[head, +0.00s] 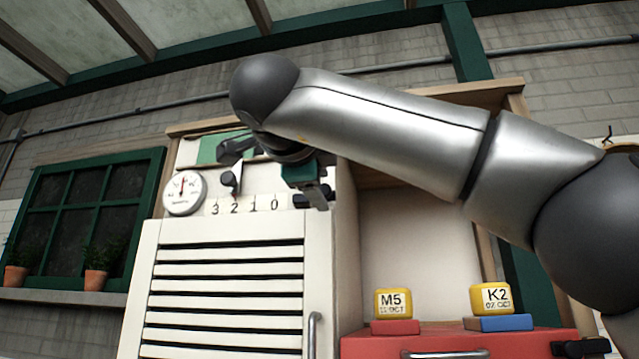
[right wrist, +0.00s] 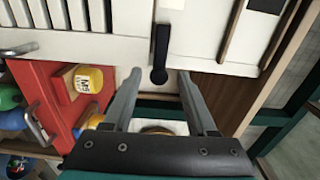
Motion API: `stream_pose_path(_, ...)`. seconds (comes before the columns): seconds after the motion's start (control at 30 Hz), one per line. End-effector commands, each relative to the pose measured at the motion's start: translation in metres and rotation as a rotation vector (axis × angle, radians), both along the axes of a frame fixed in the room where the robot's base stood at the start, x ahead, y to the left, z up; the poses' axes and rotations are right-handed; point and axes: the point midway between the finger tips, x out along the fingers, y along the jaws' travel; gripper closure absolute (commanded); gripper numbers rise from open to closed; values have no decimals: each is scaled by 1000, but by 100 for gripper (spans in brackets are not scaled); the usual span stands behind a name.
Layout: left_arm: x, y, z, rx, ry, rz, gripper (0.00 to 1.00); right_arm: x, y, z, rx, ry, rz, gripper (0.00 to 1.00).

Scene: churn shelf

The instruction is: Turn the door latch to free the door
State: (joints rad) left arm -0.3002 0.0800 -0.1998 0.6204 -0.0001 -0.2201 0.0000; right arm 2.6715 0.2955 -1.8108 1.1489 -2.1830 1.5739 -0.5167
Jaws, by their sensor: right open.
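The door latch (right wrist: 160,52) is a short black bar with a round end, on the white cabinet front in the right wrist view. It lies between the two fingers of my right gripper (right wrist: 160,74), which are apart with a gap on each side. In the head view my right gripper (head: 318,194) is at the upper right corner of the white slatted door (head: 228,282), and the latch is hidden or too small to make out there. The door looks closed, with a metal handle (head: 312,335) at its right edge. My left gripper is not in view.
A round gauge (head: 184,193) and a black pointer knob (head: 229,179) sit above the door, left of my right gripper. Yellow blocks marked M5 (head: 393,303) and K2 (head: 491,298) stand on the red unit (head: 450,342). The bay above them is empty.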

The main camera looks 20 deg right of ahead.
Motion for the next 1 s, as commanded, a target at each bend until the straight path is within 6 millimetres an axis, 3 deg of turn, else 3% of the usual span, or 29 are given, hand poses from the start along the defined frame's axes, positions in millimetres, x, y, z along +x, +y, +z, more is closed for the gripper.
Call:
stream_pose_path(0.27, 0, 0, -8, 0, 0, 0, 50, -15, 11, -1, 0, -2, 2, 42)
stream_pose_path(0.7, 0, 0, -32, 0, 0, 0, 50, -98, 67, -1, -2, -2, 2, 42)
stream_pose_path(1.0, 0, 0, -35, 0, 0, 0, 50, -125, 85, 0, -1, -1, 1, 42)
